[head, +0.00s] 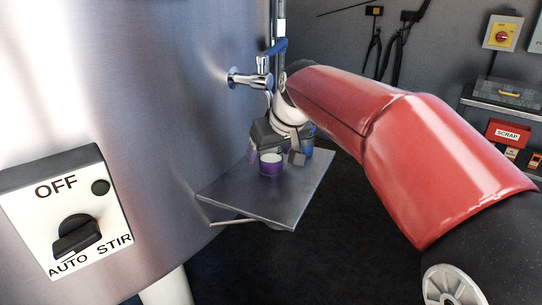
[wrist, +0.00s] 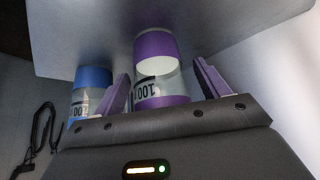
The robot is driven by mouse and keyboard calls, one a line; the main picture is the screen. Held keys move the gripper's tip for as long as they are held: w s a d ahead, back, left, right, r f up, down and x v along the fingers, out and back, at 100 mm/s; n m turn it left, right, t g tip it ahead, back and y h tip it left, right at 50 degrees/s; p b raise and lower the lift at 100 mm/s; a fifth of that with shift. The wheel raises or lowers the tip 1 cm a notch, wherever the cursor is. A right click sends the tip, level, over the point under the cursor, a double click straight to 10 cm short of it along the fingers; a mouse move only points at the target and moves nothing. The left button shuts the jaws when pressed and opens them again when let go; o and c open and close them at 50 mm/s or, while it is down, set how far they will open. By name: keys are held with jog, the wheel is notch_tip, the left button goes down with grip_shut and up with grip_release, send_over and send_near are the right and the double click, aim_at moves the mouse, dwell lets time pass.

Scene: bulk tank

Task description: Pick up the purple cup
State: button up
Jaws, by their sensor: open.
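The purple cup (head: 270,164) stands on the small metal shelf (head: 250,200) fixed to the steel tank. In the wrist view the purple cup (wrist: 160,72) has purple bands, a clear wall with "100" markings and a white patch. My gripper (head: 277,150) reaches over the shelf. In the wrist view my gripper (wrist: 162,90) is open, with one purple finger on each side of the purple cup. Gaps show between the fingers and the cup. The head view partly hides the cup's upper part and far side behind my gripper.
A similar blue cup (wrist: 90,92) stands left of the purple cup in the wrist view, just outside the left finger. A metal tap (head: 249,79) with a blue handle juts from the tank (head: 150,100) above the shelf. The shelf's front part is bare.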

jog(key=c, duration=1.2)
jog(key=shift+r, duration=0.2)
